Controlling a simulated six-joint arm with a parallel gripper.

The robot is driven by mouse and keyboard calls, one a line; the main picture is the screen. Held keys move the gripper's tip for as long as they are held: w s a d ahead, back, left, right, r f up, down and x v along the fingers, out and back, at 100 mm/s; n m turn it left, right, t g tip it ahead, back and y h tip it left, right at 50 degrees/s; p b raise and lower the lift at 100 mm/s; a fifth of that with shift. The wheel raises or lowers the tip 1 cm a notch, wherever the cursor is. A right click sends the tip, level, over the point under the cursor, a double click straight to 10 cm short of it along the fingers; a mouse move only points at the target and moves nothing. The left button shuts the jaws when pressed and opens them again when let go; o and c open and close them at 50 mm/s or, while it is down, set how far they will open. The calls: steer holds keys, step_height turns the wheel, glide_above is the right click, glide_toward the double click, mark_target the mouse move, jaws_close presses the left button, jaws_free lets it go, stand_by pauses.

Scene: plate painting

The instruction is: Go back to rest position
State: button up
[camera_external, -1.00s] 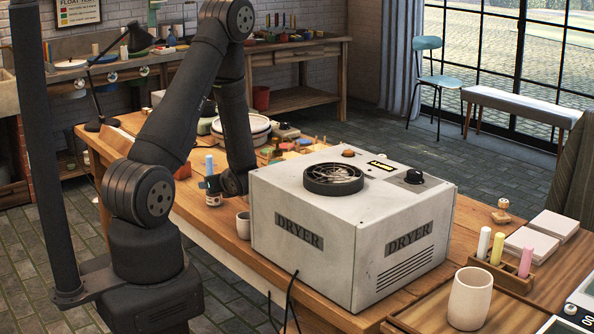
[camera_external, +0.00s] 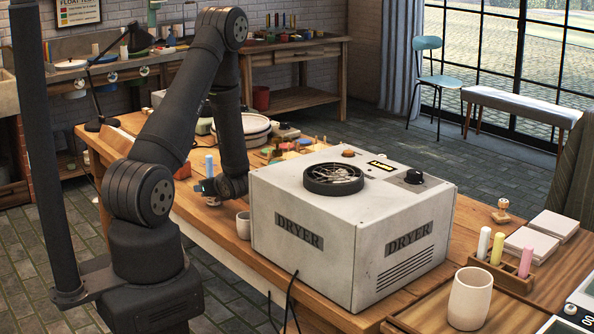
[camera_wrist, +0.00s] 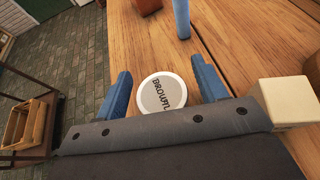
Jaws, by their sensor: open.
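My gripper (camera_external: 210,187) is over the wooden table (camera_external: 215,217), to the left of the dryer. In the wrist view its two blue fingers (camera_wrist: 160,75) are spread apart. A round white lid or jar top (camera_wrist: 163,95) with dark lettering that seems to start "BROW" shows between them, with gaps to both fingers. I cannot tell how far below the fingers it is. In the external view the jar is mostly hidden by my gripper.
The large white dryer (camera_external: 340,230) stands close to the right of my gripper. A small cup (camera_external: 243,226) stands by its left corner. A blue stick (camera_wrist: 181,18) stands beyond the jar. A pale block (camera_wrist: 287,101) lies at right in the wrist view.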

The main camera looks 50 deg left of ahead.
steer(key=v, duration=0.4)
steer(key=shift+d+r, duration=0.2)
steer(key=shift+r, duration=0.2)
step_height(320, 180, up, 6)
step_height(320, 180, down, 6)
steer(key=x, duration=0.2)
steer(key=f+x, duration=0.1)
steer(key=x, duration=0.2)
steer(key=shift+s, duration=0.1)
step_height(320, 180, up, 16)
steer(key=w+a+n+g, duration=0.1)
steer(key=w+a, duration=1.1)
steer(key=shift+a+r, duration=0.2)
steer(key=shift+a, duration=0.15)
